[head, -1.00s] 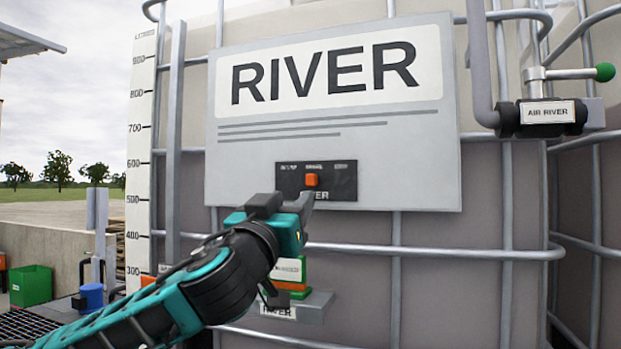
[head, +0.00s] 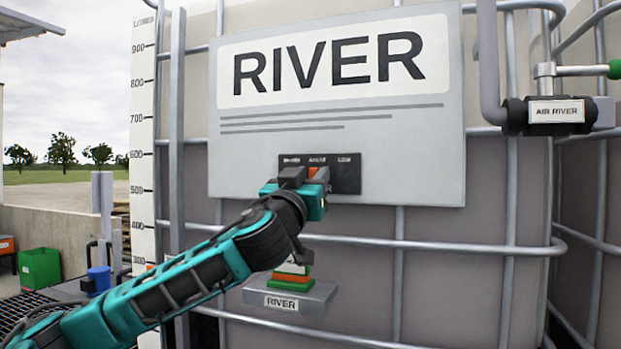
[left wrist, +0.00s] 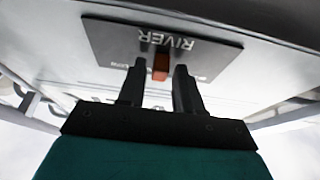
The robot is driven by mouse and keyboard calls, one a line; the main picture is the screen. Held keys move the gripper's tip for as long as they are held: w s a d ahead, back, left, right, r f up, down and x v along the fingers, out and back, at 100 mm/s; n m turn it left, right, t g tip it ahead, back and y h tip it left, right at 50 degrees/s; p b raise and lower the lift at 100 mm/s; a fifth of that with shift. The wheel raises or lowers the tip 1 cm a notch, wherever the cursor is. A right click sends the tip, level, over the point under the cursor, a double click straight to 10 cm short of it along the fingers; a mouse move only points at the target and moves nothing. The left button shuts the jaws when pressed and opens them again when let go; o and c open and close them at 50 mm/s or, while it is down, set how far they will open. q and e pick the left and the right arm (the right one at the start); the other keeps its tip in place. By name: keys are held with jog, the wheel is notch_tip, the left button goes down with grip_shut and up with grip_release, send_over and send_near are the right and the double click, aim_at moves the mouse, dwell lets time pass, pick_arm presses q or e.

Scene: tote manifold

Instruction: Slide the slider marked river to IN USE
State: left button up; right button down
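In the left wrist view the plate (left wrist: 112,42) appears upside down with the word RIVER. There the knob (left wrist: 161,66) lies between the two fingers of my left gripper (left wrist: 159,75). The fingers are apart, one on each side of it; I cannot tell whether they touch it. My right gripper is not in view.
The grey RIVER sign (head: 420,180) is mounted on a caged tank with horizontal bars (head: 450,246). A small shelf labelled RIVER (head: 325,293) with green and orange pieces is below the gripper. An AIR RIVER valve (head: 557,113) is at the upper right.

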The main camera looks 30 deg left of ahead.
pick_arm(q)
grip_shut()
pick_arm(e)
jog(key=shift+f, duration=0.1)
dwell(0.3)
